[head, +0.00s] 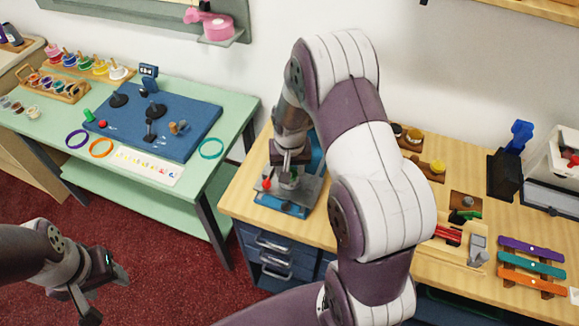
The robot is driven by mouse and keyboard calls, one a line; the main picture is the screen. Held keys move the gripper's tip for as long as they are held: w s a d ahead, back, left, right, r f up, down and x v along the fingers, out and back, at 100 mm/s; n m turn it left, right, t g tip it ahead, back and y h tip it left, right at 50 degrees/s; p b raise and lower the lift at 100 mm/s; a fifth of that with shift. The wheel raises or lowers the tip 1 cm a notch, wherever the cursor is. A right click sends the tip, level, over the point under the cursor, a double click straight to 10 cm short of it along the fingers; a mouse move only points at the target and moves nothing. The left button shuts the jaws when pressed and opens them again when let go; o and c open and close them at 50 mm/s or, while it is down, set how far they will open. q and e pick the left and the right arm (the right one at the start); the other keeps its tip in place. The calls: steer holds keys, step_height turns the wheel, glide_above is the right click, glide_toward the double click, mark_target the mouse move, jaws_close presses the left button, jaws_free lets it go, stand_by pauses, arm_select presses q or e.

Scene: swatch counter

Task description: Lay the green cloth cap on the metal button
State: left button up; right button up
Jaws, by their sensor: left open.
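I cannot surely make out the green cloth cap or the metal button at this size. A small green spot (295,172) shows beside my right gripper (287,172), over a grey-and-blue device with a red ball (267,184) on the wooden bench. My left gripper (105,290) is open and empty at the lower left, over the red floor, away from both tables.
The green table (228,108) at left holds a blue mat (200,125) with black pieces, coloured rings and a tray of small coloured items. The wooden bench (325,232) carries several wooden blocks, a xylophone (532,265) and a black stand (505,172). My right arm hides the bench's middle.

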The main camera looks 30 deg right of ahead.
steer(key=shift+f, duration=0.2)
steer(key=o, duration=0.8)
steer(key=shift+c, duration=0.2)
step_height(320, 180, up, 13)
steer(key=s+b, duration=0.1)
steer(key=shift+s+a+f, duration=0.2)
steer(key=shift+a, duration=0.15)
steer(key=s+a+f+n, duration=0.1)
steer(key=s+a+n, duration=0.1)
steer(key=s, duration=0.4)
steer(key=s+a+f+n, duration=0.2)
steer(key=s+a+n, duration=0.1)
steer(key=s+a, duration=0.2)
steer(key=shift+s+a+f+y, duration=0.15)
steer(key=shift+s+a+y, duration=0.15)
steer(key=shift+s, duration=0.2)
